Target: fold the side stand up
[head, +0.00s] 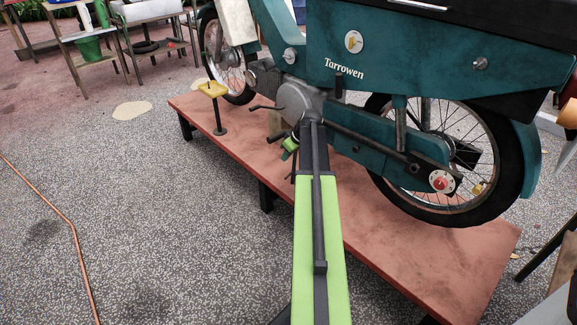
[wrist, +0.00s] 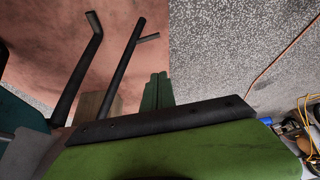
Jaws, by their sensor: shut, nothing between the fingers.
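The teal motorbike (head: 420,60) stands on a red platform. Thin black bars reach out from its underside near the engine in the head view. In the wrist view, a long straight black bar with a short crosspiece (wrist: 125,52) looks like the side stand; it sticks out from the bike. A bent black lever (wrist: 77,75) is left of it. My gripper (head: 289,148) is low beside the engine, with my arm hiding part of the bike behind it. In the wrist view its dark green fingers (wrist: 157,92) are together and empty, right of the bar and apart from it in the picture.
The red platform (head: 420,265) stands on short dark legs. A yellow-topped post (head: 213,92) stands on it near the front wheel, and a wooden block (wrist: 93,106) is behind the bars. An orange cable (head: 70,225) lies at left. The speckled floor between is clear.

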